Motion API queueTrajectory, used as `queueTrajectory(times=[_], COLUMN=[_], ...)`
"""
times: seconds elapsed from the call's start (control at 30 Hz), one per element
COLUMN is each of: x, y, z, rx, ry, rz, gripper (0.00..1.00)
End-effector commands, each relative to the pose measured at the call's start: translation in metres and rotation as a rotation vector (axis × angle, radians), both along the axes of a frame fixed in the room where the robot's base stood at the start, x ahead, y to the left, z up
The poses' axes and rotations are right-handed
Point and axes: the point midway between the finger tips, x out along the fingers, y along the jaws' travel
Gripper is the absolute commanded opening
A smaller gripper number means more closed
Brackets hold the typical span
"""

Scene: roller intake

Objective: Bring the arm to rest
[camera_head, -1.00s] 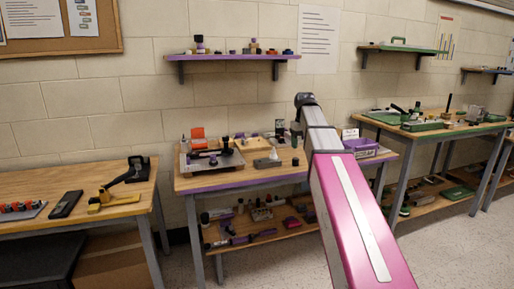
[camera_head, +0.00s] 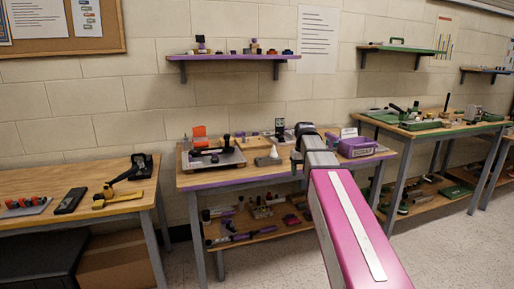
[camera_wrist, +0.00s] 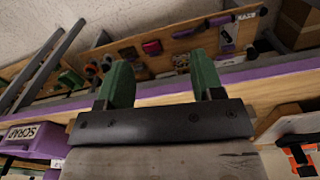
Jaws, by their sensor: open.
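My pink and grey arm reaches from the lower right toward the purple-edged table (camera_head: 222,181) in the head view. Its dark wrist end is in front of the table's right half, and the fingers are hard to make out there. In the wrist view my gripper (camera_wrist: 162,82) has two green fingers set wide apart, with nothing held between them. The purple table edge and a lower shelf with objects show beyond the fingers. Whether the gripper touches anything on the table cannot be told from the head view.
A purple bin (camera_head: 357,148) stands just right of my wrist; it reads SCRAP in the wrist view (camera_wrist: 35,138). A grey tray fixture (camera_head: 212,160) and an orange item (camera_head: 199,131) are on the table's left. A wooden table (camera_head: 100,200) stands left, a green-edged one (camera_head: 440,130) right.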

Motion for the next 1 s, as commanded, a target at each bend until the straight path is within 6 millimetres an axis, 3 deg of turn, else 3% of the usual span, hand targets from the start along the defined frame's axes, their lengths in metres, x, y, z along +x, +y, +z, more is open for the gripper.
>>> queueTrajectory(times=[0.2, 0.6, 0.8, 1.0], x=[-0.038, -0.116, -0.158, -0.182], y=[0.0, 0.0, 0.0, 0.0], z=[-0.08, -0.202, -0.248, -0.272], rx=[0.0, 0.0, 0.0, 0.001], ry=[0.005, 0.003, 0.001, -0.002], rz=[-0.045, -0.132, -0.173, -0.197], gripper=[0.61, 0.61, 0.61, 0.61])
